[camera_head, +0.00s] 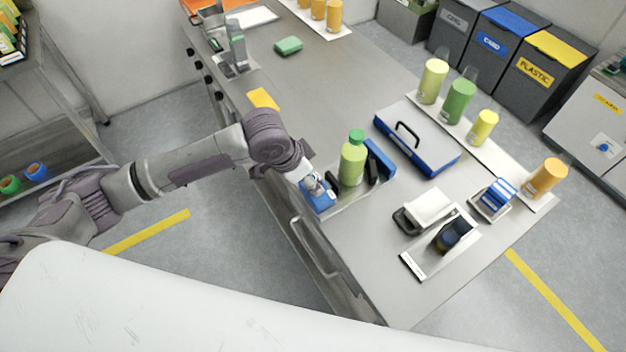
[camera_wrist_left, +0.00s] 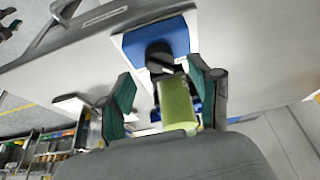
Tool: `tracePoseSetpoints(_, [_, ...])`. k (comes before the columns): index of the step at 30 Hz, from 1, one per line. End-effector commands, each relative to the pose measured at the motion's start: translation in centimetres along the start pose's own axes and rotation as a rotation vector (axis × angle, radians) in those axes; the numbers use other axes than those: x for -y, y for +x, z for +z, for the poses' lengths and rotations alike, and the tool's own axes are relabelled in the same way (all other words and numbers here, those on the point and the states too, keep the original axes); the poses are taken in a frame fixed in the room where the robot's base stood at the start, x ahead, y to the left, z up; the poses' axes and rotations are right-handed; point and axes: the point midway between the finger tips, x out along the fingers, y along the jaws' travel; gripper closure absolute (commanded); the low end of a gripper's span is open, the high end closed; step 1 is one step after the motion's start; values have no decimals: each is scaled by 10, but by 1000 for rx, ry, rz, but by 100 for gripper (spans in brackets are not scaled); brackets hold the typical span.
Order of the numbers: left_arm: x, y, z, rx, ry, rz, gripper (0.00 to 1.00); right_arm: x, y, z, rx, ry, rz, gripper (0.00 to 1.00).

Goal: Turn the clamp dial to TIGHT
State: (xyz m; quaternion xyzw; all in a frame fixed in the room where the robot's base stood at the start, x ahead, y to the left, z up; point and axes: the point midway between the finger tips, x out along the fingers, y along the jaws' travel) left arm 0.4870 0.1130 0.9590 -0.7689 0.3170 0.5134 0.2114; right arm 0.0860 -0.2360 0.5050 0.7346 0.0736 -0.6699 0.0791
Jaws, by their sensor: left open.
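A green bottle (camera_head: 352,163) stands upright in the clamp (camera_head: 374,172), between dark jaws and blue blocks. The clamp's near blue block (camera_head: 320,203) is partly hidden by my left gripper (camera_head: 312,184). In the left wrist view the blue block (camera_wrist_left: 133,45) carries a round black dial (camera_wrist_left: 160,56) with a pale mark. The bottle (camera_wrist_left: 178,104) shows just below the dial in that view. My left gripper (camera_wrist_left: 160,74) is open, its fingers to either side of the dial and bottle. I cannot tell whether they touch the dial. Any TIGHT lettering is unreadable. My right gripper is out of view.
A blue and grey case (camera_head: 420,140) stands behind the clamp. Several capped bottles (camera_head: 458,102) line the table's far side. A white-topped item (camera_head: 429,207) and a dark stand (camera_head: 452,236) are to the right. Bare tabletop (camera_head: 335,95) lies at the upper middle.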

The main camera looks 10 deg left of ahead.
Motion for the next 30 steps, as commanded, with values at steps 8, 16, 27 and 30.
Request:
tracePoseSetpoints(8, [0,28,1,3,0,0,37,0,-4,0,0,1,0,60])
tracePoseSetpoints(16, [0,36,1,1,1,-1,37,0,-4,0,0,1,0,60])
tracePoseSetpoints(27, [0,36,1,1,1,-1,69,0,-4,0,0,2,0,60])
tracePoseSetpoints(30, [0,35,1,1,1,-1,85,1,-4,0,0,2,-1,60])
